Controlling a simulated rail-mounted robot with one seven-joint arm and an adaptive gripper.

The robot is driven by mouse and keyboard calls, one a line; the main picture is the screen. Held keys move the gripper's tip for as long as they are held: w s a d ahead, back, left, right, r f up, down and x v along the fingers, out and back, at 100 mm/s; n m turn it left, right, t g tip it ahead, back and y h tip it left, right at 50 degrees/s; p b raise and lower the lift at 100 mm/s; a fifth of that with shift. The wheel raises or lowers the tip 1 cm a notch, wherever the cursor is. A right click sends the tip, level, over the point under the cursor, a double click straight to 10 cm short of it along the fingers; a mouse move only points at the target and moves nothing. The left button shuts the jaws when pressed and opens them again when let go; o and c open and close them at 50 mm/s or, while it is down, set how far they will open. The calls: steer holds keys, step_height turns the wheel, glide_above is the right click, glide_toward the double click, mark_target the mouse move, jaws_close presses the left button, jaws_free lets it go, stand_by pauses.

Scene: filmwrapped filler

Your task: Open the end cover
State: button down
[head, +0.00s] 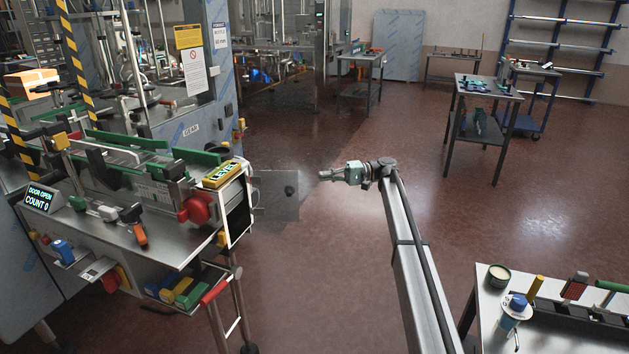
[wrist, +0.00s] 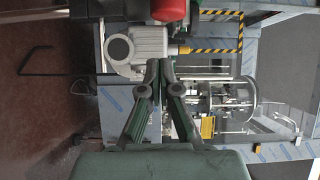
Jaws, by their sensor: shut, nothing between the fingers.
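The end cover (head: 275,195) is a thin grey panel with a dark round knob (head: 290,191). In the head view it sticks out to the right from the end of the machine. Beside it, the white-framed end opening (head: 238,215) shows dark inside. My gripper (head: 321,176) points left, to the right of the knob and apart from it. In the wrist view my gripper's fingertips (wrist: 160,64) are together and empty. I cannot make out the cover for sure in the wrist view. A display (head: 40,199) on the machine reads "DOOR OPEN COUNT 0".
A red knob (head: 196,208) and a yellow box (head: 222,175) sit near the machine's end. A red-tipped handle (head: 214,292) sticks out below. A bench with a cup (head: 515,311) stands at the front right. The floor between bench and machine is clear.

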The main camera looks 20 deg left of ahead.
steer(key=s+a+p, duration=0.2)
steer(key=s+a, duration=0.5)
steer(key=s, duration=0.1)
steer(key=shift+s, duration=0.15)
steer(key=shift+f, duration=0.1)
